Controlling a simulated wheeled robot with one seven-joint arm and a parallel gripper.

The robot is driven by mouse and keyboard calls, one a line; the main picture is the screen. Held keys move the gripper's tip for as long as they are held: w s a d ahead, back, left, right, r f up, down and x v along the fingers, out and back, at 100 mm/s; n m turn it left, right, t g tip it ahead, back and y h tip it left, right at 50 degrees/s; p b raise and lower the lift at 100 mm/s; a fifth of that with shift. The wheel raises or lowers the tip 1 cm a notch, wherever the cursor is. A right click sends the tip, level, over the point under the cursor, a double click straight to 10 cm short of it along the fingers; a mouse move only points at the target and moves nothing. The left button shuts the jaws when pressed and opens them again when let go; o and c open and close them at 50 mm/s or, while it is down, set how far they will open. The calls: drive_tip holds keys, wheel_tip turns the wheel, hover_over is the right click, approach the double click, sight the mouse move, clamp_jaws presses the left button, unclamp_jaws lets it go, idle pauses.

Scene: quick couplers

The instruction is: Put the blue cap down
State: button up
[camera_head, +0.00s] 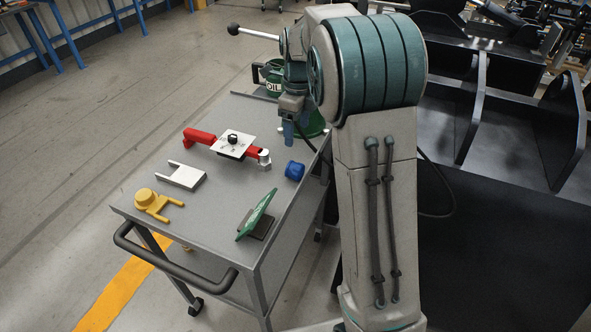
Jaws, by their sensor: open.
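The blue cap (294,171) rests on the grey cart top near its right edge. Nothing is seen holding it. My gripper (296,133) is above and behind the cap in the picture, pointing down, open and apart from the cap. My arm partly hides the gripper, and its far finger is hard to make out. A red coupler (202,136) with a silver end lies left of the cap, with a white plate (232,146) and black knob across its middle.
The grey cart top (213,208) also holds a white forked bracket (182,177), a yellow cap with two prongs (152,202) and a tilted green sign (256,214). A green oil can (273,83) stands at the back. The middle front of the cart is clear.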

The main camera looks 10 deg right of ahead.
sight(297, 165)
wheel_tip(297, 165, down, 14)
drive_tip(key=shift+s+r+p, duration=0.1)
drive_tip(key=shift+r+p, duration=0.05)
drive_tip(key=shift+p, duration=0.15)
drive_tip(key=c, duration=1.1)
drive_tip(key=shift+c, duration=0.2)
